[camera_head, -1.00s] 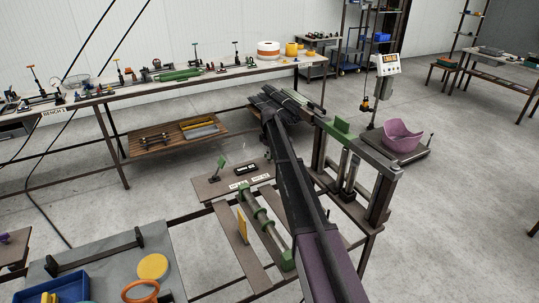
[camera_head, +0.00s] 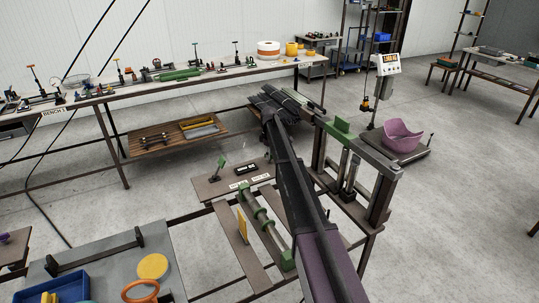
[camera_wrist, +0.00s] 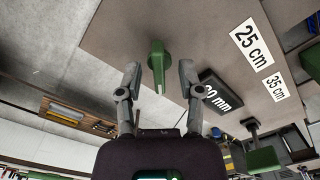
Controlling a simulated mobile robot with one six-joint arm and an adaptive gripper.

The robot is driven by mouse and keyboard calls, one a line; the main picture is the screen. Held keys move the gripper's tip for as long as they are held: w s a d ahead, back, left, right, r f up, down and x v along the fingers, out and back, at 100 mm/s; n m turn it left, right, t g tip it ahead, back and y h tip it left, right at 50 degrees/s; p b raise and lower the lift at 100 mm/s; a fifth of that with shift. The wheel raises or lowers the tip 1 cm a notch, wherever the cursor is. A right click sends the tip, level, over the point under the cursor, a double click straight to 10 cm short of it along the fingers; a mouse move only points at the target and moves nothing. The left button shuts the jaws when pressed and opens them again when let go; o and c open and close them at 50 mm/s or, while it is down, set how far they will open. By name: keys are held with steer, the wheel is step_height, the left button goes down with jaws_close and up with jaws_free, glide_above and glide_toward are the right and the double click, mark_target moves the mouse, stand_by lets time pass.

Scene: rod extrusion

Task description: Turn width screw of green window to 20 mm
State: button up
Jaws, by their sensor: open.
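A green knob with a narrow tapered handle (camera_wrist: 157,62) stands on a brown plate (camera_wrist: 205,35) in the wrist view. My gripper (camera_wrist: 159,75) is open, with one finger left and one right of the knob in the picture. I see gaps on both sides; I cannot tell the depth between fingertips and knob. A black display (camera_wrist: 222,98) ending in "0 mm" is partly hidden behind the right finger, so its first digit is unclear. In the head view the plate (camera_head: 210,190) carries a small green part (camera_head: 221,161) and the display (camera_head: 245,169). My fingers are not clear there.
Labels "25 cm" (camera_wrist: 251,47) and "35 cm" (camera_wrist: 275,88) lie on the plate. Another green part (camera_wrist: 262,158) stands at lower right in the wrist view. A green-topped metal frame (camera_head: 350,140) stands close right of my arm. A long bench (camera_head: 120,92) runs behind.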

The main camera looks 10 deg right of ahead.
steer(key=shift+m, duration=0.3)
steer(key=shift+m, duration=1.7)
steer(key=m, duration=0.8)
steer(key=shift+m, duration=0.3)
steer(key=m, duration=0.4)
steer(key=shift+r+m+p, duration=0.4)
steer(key=shift+p, duration=0.05)
step_height(320, 180, up, 13)
steer(key=p, duration=1.3)
steer(key=s+f+b, duration=0.3)
steer(key=s, duration=1.2)
steer(key=s+f+b, duration=0.4)
steer(key=s, duration=1)
steer(key=shift+s, duration=0.35)
